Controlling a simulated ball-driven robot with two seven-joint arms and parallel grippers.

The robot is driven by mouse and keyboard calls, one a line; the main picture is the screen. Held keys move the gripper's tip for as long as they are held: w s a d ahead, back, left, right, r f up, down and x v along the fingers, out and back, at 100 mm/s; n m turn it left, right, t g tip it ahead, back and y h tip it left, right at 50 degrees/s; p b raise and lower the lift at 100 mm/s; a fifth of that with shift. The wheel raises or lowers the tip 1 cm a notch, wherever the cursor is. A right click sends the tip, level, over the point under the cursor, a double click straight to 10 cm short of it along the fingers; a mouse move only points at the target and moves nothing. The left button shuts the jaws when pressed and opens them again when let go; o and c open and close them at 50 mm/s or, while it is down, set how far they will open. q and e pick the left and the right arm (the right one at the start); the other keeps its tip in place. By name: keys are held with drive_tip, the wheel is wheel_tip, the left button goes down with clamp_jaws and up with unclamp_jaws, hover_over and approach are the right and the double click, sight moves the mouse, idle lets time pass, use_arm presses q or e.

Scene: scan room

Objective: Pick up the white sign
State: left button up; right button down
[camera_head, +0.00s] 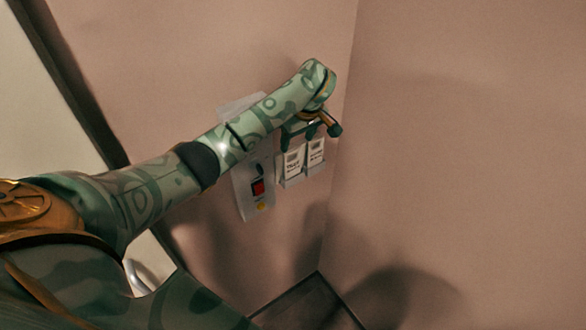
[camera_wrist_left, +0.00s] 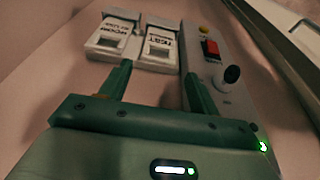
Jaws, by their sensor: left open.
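Two white signs with dark print sit side by side in a wall holder, one on the left (camera_head: 293,163) and one on the right (camera_head: 316,153). In the left wrist view they show upside down, as one sign (camera_wrist_left: 161,46) and another (camera_wrist_left: 115,33) beside it. I cannot tell which one the task means. My left gripper (camera_head: 310,131) is at the signs' upper edge in the head view. In the wrist view its fingers (camera_wrist_left: 156,73) are apart with nothing between them, pointing toward the signs. Contact cannot be told. My right gripper is not in view.
A pale wall panel (camera_head: 246,196) with a red switch (camera_head: 258,188) and a yellow button hangs left of the signs. The wall corner is close on their right. A dark-framed surface (camera_head: 305,305) is below. The right wall is bare.

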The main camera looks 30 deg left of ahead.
sight(292, 160)
use_arm(q)
drive_tip(key=x, duration=0.8)
drive_tip(key=shift+d, duration=0.1)
drive_tip(key=shift+w+f, duration=0.15)
drive_tip(key=shift+f, duration=0.2)
drive_tip(key=c, duration=1)
drive_tip(key=shift+o, duration=0.2)
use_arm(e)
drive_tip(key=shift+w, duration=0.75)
use_arm(q)
drive_tip(key=shift+r, duration=0.15)
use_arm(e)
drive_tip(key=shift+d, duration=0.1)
